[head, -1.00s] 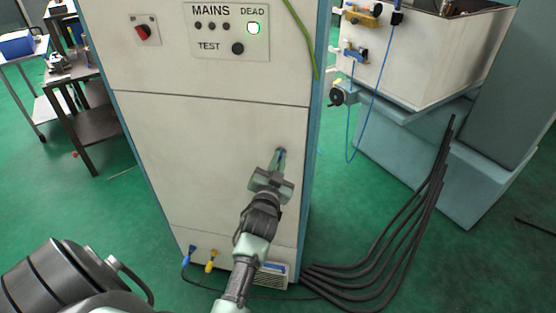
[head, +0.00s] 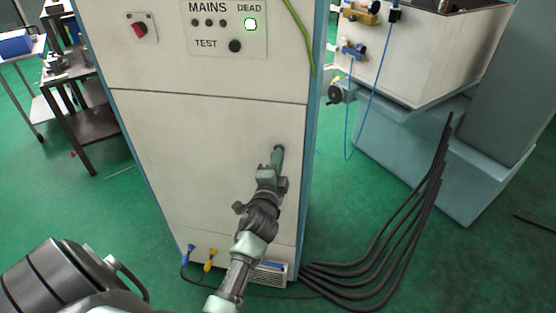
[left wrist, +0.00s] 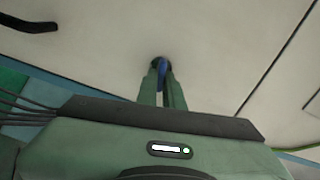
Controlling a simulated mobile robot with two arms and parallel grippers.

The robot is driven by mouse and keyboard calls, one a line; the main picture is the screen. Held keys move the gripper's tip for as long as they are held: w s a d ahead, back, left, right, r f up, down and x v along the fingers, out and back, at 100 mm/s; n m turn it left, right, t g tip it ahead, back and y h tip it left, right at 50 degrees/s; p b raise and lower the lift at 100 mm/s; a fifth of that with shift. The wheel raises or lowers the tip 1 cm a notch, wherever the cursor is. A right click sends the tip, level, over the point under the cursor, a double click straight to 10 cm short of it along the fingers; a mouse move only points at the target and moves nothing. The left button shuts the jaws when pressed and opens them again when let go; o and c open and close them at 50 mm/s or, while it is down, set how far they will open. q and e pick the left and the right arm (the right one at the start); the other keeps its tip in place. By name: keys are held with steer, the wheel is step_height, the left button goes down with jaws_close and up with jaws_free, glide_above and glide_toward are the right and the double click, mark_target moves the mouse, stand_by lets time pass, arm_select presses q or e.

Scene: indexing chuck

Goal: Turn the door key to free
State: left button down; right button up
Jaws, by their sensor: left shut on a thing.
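The door key is a small blue piece (left wrist: 162,75) set in a dark round lock on the pale cabinet door, seen in the left wrist view. My left gripper (left wrist: 162,85) is shut on the key, with a green finger on each side of it. In the head view, my left gripper (head: 278,155) reaches the lower right part of the cabinet door (head: 190,150). There the fingers and wrist hide most of the key and lock. My right gripper is not in view.
The mains panel (head: 228,28) with a lit DEAD lamp (head: 251,24) and a red switch (head: 139,28) are above the door. Black cables (head: 400,230) curve over the floor at right. Blue and yellow plugs (head: 209,258) sit at the cabinet's foot.

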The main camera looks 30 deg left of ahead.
arm_select(q)
steer(key=shift+a+r+m, duration=0.2)
steer(key=shift+r+m, duration=0.05)
steer(key=shift+m, duration=0.95)
steer(key=shift+r, duration=0.1)
steer(key=c, duration=1.5)
jaws_free()
steer(key=shift+c, duration=0.2)
steer(key=b+v, duration=0.1)
steer(key=v, duration=0.6)
steer(key=shift+s+f, duration=0.2)
steer(key=shift+f, duration=0.15)
